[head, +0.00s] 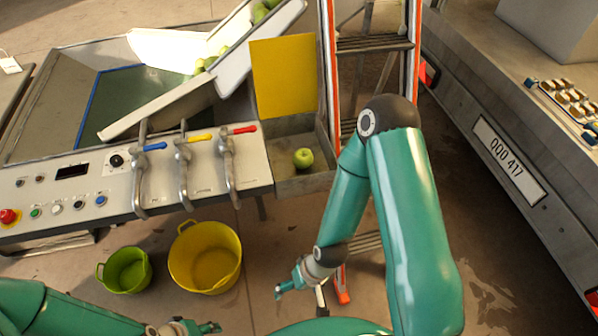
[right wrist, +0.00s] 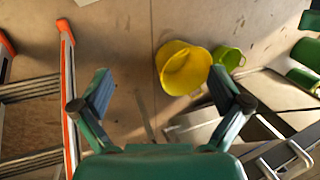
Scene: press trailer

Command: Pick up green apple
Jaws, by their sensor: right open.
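A single green apple (head: 303,158) rests in a grey metal tray (head: 318,182) at the right end of the control panel. My right gripper (head: 287,283) is open and empty, well below the tray in the head view. More green apples (head: 208,62) lie in the white chute at the top. My left gripper (head: 205,328) shows only in part at the bottom edge, and its fingers are unclear.
A yellow bucket (head: 205,258) and a green bucket (head: 125,270) stand on the floor below the panel. An orange-railed ladder (head: 376,44) stands right of the tray. Three levers rise from the panel (head: 75,195). A yellow plate (head: 284,78) stands behind the tray.

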